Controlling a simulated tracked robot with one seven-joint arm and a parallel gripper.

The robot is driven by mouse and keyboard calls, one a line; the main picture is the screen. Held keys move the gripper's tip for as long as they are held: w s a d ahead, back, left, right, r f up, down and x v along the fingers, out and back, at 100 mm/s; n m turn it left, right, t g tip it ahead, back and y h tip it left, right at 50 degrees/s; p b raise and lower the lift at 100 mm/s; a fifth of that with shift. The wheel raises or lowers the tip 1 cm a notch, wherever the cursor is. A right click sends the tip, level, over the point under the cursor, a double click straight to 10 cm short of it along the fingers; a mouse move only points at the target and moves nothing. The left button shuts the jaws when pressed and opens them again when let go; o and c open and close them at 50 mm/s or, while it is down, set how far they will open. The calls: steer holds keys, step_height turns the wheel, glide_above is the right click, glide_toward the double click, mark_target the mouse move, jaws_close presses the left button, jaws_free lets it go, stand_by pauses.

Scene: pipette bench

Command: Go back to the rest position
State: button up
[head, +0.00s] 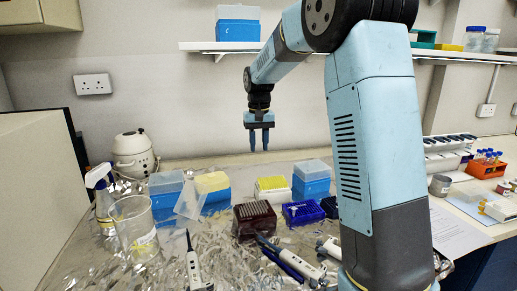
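My gripper (259,146) hangs pointing straight down in the upper middle of the head view, at the end of my arm. Its two blue fingers are apart with a gap between them, and it holds nothing. It is in the air above the back of the bench (235,165), in front of the wall, and appears clear of the boxes below.
Pipettes (194,265) and a dark red tip rack (255,220) lie on crumpled foil. Blue boxes (311,179), a glass beaker (135,230) and a spray bottle (103,200) stand around. A shelf (215,46) crosses behind my arm. An orange tube rack (485,170) stands right.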

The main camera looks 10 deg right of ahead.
steer(key=shift+s, duration=0.1)
steer(key=s+d+r+t, duration=0.2)
steer(key=s+r, duration=0.2)
steer(key=s, duration=0.6)
steer(key=s+d+r+t, duration=0.15)
steer(key=s+r, duration=0.25)
steer(key=s, duration=0.5)
steer(key=s+d+f+t, duration=0.1)
steer(key=s+f+t, duration=0.1)
steer(key=s, duration=1.5)
steer(key=shift+d+f, duration=0.35)
steer(key=shift+f, duration=0.3)
steer(key=shift+s, duration=0.1)
